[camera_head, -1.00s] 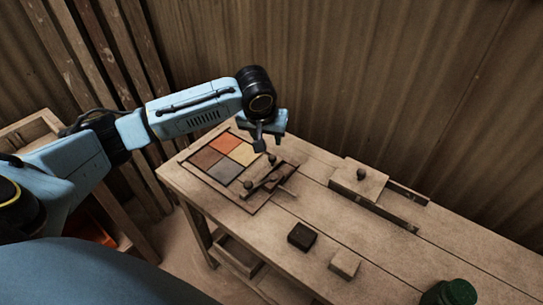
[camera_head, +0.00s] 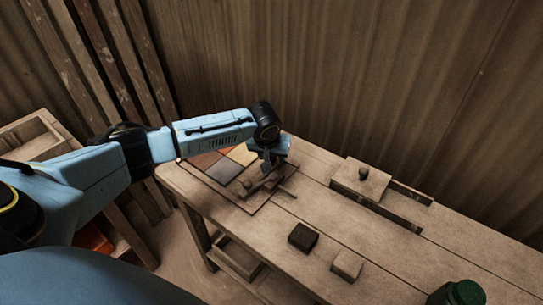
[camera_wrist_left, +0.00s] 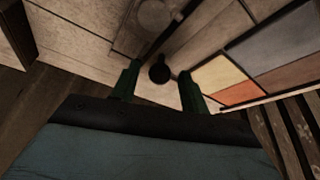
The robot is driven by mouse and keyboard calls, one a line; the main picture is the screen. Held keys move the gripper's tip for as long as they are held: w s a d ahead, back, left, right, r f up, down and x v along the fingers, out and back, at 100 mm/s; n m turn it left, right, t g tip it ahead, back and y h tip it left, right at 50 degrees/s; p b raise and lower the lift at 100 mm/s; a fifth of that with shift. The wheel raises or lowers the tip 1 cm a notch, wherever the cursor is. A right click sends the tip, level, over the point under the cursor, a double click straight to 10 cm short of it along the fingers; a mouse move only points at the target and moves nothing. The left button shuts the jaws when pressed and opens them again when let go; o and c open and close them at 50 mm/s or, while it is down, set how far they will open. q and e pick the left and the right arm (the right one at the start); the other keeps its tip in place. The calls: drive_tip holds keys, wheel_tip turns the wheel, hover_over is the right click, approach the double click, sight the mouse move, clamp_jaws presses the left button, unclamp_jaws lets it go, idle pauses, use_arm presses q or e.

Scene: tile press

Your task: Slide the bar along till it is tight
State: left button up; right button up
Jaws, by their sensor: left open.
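A wooden press tray (camera_head: 243,208) lies at the left end of the bench, with coloured tiles (camera_head: 222,172) in it. A wooden bar (camera_head: 256,190) with knobs on top lies across the tray, right of the tiles. One knob (camera_head: 246,183) shows clear in the head view. My left gripper (camera_head: 269,168) is above the bar's far end, open. In the left wrist view, a dark round knob (camera_wrist_left: 160,71) appears between its two fingers, with no grip visible. Grey, yellow and orange tiles (camera_wrist_left: 223,75) show at the right there. My arm hides some tiles.
A dark block (camera_head: 303,237) and a pale block (camera_head: 347,264) lie on the bench's front part. A wooden fixture with a knob (camera_head: 360,186) stands to the right. A green round object (camera_head: 460,293) is at the lower right. A corrugated wall is behind.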

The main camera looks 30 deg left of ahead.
use_arm(q)
drive_tip(key=shift+c, duration=0.5)
clamp_jaws()
drive_tip(key=shift+a+r+p, duration=0.1)
drive_tip(key=shift+a+p, duration=0.15)
drive_tip(key=shift+p, duration=0.05)
drive_tip(key=a+p, duration=0.3)
drive_tip(key=a, duration=0.1)
drive_tip(key=shift+w, duration=0.15)
drive_tip(key=shift+a, duration=0.5)
drive_tip(key=shift+o, duration=0.5)
unclamp_jaws()
